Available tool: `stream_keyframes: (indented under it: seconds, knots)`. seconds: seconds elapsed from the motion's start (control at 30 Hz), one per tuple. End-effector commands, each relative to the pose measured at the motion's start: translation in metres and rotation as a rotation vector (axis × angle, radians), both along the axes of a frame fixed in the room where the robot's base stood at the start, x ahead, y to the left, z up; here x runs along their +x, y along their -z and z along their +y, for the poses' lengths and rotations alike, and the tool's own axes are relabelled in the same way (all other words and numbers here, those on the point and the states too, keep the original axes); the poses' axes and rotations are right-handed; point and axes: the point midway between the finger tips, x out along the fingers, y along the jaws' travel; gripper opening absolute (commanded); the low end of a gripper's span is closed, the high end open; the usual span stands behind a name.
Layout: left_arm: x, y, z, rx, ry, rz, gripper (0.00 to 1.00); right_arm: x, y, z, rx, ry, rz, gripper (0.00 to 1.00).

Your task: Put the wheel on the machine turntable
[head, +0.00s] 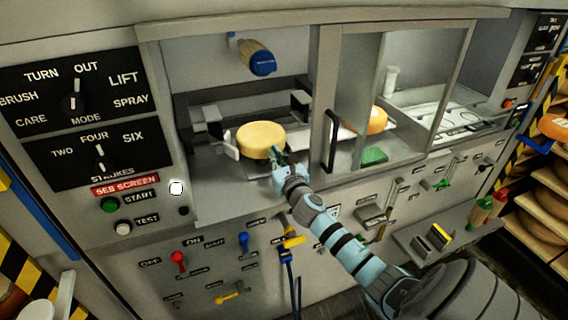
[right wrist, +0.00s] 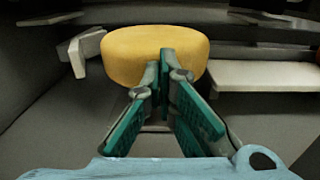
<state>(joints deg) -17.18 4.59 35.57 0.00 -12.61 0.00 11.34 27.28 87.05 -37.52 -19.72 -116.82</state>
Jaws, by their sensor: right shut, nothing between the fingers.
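A yellow cheese wheel (head: 261,137) lies flat inside the open left bay of the machine, between grey clamp-like parts. It also shows in the right wrist view (right wrist: 130,60), straight ahead of the fingers. The wheel covers most of what is under it, so I cannot make out the turntable. My right gripper (head: 278,156) is at the near side of the wheel, shut and empty. In the right wrist view its teal-padded fingertips (right wrist: 166,72) overlap the wheel's near edge; I cannot tell if they touch it. My left gripper is not in view.
A blue-capped cylinder (head: 258,58) hangs above the wheel. A door frame with a dark handle (head: 332,141) stands right of the bay. An orange wheel (head: 377,120) sits behind it. Control panels (head: 76,88) are at left, levers below, and shelves of wheels (head: 540,215) at far right.

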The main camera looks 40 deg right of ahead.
Motion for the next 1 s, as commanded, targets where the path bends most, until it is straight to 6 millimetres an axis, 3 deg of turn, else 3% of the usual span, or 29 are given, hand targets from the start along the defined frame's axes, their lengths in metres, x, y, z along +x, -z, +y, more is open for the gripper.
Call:
stream_keyframes:
  seconds: [0.2, 0.4, 0.53, 0.67, 1.0]
  knots:
    - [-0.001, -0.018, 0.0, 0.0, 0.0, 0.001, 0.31, -0.02, -0.002, 0.022, 0.0, -0.017, 0.004, 0.0]
    - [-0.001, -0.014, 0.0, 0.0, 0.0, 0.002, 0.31, -0.079, 0.001, 0.041, -0.002, -0.018, 0.005, 0.0]
    - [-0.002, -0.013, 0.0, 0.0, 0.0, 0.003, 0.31, -0.103, 0.002, 0.049, 0.0, -0.016, 0.003, 0.0]
    - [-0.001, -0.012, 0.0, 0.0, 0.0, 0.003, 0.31, -0.111, 0.001, 0.051, 0.001, -0.015, 0.002, 0.0]
    - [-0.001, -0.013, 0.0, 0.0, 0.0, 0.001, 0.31, -0.111, 0.0, 0.051, 0.001, -0.015, 0.002, 0.0]
